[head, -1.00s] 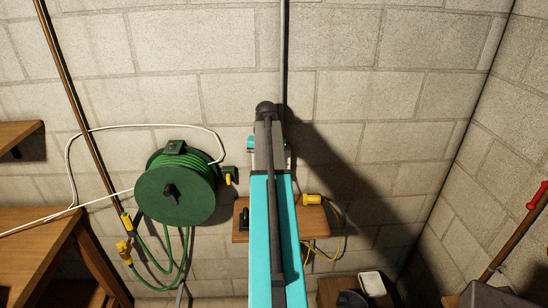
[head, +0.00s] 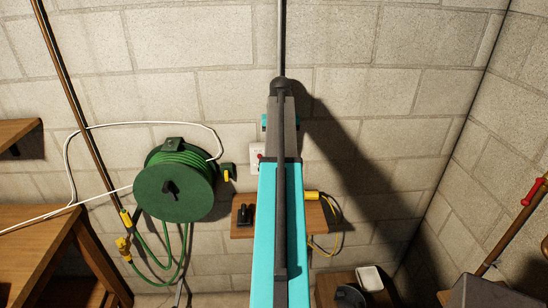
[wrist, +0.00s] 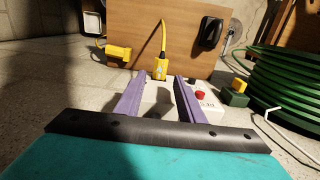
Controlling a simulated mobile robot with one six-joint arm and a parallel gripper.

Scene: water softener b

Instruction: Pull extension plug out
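In the wrist view, a yellow plug (wrist: 160,68) with a yellow cable stands beside a white socket plate (wrist: 207,103) that has a red switch. My gripper (wrist: 159,79) has two purple fingers, spread apart on either side of the plug's line. The plug shows at or just beyond the fingertips, with visible gaps on both sides; I cannot tell how deep it sits between them. In the head view, part of the socket plate (head: 256,153) shows left of my arm. The plug and fingertips are hidden there behind my arm.
A green cable reel (head: 175,187) hangs on the wall at left. A wooden board (head: 240,230) carries a black fitting (head: 246,215) and a yellow connector (head: 312,196). A wooden bench (head: 35,225) stands left. The block wall above is mostly clear.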

